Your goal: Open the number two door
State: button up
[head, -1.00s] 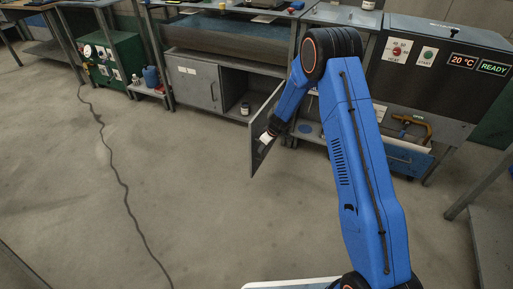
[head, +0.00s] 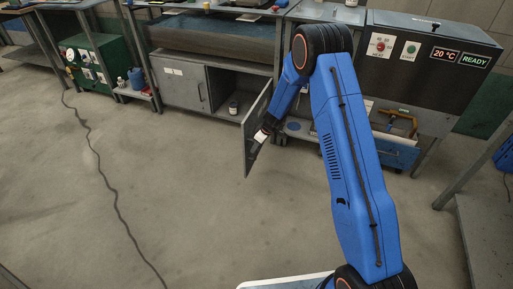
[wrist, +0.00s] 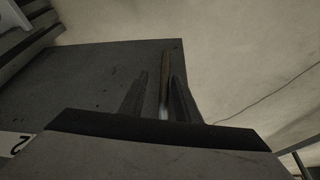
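The number two door (head: 259,122) is the grey right-hand door of the low cabinet and stands swung well out from it. In the wrist view the door panel (wrist: 75,75) fills the left, with a white label reading 2 (wrist: 14,144) at the lower left. My gripper (head: 253,153) is at the outer part of the door. In the wrist view its two fingers (wrist: 158,97) are apart, with a thin brownish strip (wrist: 166,75), handle or door edge, between them. A gap shows beside the left finger. Contact with the strip is unclear.
The cabinet's left door (head: 182,84) is shut. A small jar (head: 233,107) stands inside the open compartment. Right of the door are an oven-like machine (head: 425,65) and a blue drawer (head: 395,151) with tools. A cable (head: 100,165) lies on the otherwise clear floor at left.

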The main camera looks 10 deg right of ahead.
jog(key=shift+s, duration=0.1)
jog(key=v, duration=1.7)
jog(key=shift+r, duration=0.15)
jog(key=s+d+r+m+h, duration=0.1)
jog(key=s+d+r+m, duration=0.15)
jog(key=s+r, duration=0.85)
jog(key=s+d+r+m, duration=0.2)
jog(key=s+d+r, duration=0.1)
jog(key=s+r, duration=0.85)
jog(key=s+d+r+m+t+h, duration=0.1)
jog(key=s+d+r+m, duration=0.1)
jog(key=s, duration=1.2)
jog(key=s+d+r+m+t+h, duration=0.1)
jog(key=s+d+m, duration=0.3)
jog(key=s, duration=1)
jog(key=shift+s+d+r+h, duration=0.3)
jog(key=shift+d+r, duration=0.15)
jog(key=shift+d, duration=0.5)
